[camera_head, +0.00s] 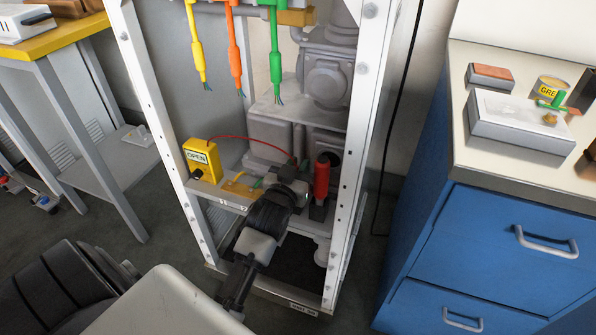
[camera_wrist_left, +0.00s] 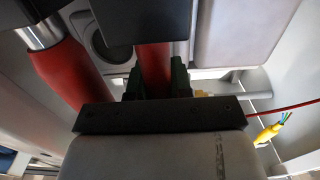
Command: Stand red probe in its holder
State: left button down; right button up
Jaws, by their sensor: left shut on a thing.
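My left gripper (camera_head: 290,183) reaches into the white metal frame from below. In the left wrist view its dark green fingers (camera_wrist_left: 157,82) are shut on a slim red piece, the red probe (camera_wrist_left: 154,60). In the head view the gripper hides most of the probe. A red cable (camera_head: 252,139) runs from a yellow box marked OPEN (camera_head: 200,158) to the gripper. In the wrist view a black block (camera_wrist_left: 140,18), possibly the holder, overlaps the probe's far end. I cannot tell whether the probe is inside it. My right gripper is out of view.
A thick red handle (camera_head: 321,180) stands close right of the gripper and also shows in the wrist view (camera_wrist_left: 68,75). Yellow (camera_head: 196,50), orange (camera_head: 235,60) and green (camera_head: 275,60) cables hang above. Frame posts flank the arm. A blue cabinet (camera_head: 480,250) stands right.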

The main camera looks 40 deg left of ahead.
pick_arm(q)
jog(key=shift+f, duration=0.15)
jog(key=c, duration=1)
grip_release()
jog(key=shift+f, duration=0.1)
jog(key=shift+r, duration=0.25)
jog(key=s+d+f+m+g+h, duration=0.1)
jog(key=s+d+f+g, duration=0.2)
jog(key=s, duration=0.6)
jog(key=s+d+f+m+g+h+p, duration=0.1)
jog(key=s+d+f+m+g+h, duration=0.1)
jog(key=s+d+g, duration=0.3)
jog(key=s+d+f+m+g+h, duration=0.1)
jog(key=s+d+f+g, duration=0.3)
jog(key=s, duration=0.9)
jog(key=shift+s+d+f+m+g+h+p, duration=0.25)
jog(key=shift+f+m+g+p, duration=0.2)
jog(key=shift+g, duration=0.45)
